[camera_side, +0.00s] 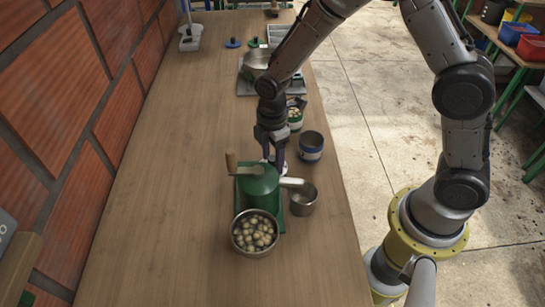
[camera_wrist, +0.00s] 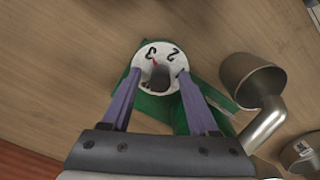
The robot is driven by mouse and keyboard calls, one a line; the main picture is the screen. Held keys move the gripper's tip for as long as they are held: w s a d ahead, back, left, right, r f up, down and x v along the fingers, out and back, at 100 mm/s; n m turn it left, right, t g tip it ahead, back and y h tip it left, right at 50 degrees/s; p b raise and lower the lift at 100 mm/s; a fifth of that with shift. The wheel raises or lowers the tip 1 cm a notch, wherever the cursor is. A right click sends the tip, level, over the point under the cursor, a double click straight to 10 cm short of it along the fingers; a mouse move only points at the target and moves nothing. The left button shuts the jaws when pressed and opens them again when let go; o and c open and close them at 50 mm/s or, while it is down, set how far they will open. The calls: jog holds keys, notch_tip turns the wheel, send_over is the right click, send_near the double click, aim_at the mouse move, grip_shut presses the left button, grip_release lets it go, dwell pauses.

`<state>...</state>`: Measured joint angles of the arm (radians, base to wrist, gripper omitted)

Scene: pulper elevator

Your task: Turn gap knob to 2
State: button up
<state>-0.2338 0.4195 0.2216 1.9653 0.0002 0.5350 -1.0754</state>
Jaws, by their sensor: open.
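The green pulper (camera_side: 259,186) stands on the bench in the side view, with a wood-handled crank (camera_side: 231,162) on its left. In the wrist view its white gap dial (camera_wrist: 142,86) carries a 3 and a 2, with a grey knob (camera_wrist: 160,76) at its centre. A small red mark lies close to the 3; the exact setting is hard to read. My gripper (camera_wrist: 160,73) is open, its two purple fingers on either side of the knob. I cannot tell whether they touch it. In the side view my gripper (camera_side: 275,168) is low behind the pulper, which hides part of the dial.
A steel bowl of pale round fruit (camera_side: 255,234) sits in front of the pulper. A steel pot (camera_side: 303,199) is close at its right, and a blue-banded cup (camera_side: 311,147) stands behind that. The bench's left side (camera_side: 160,180) is clear.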

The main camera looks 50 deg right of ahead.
jog(key=shift+f, duration=0.1)
grip_shut()
jog(key=shift+m, duration=0.3)
jog(key=m, duration=1.1)
dwell(0.5)
dwell(0.4)
grip_release()
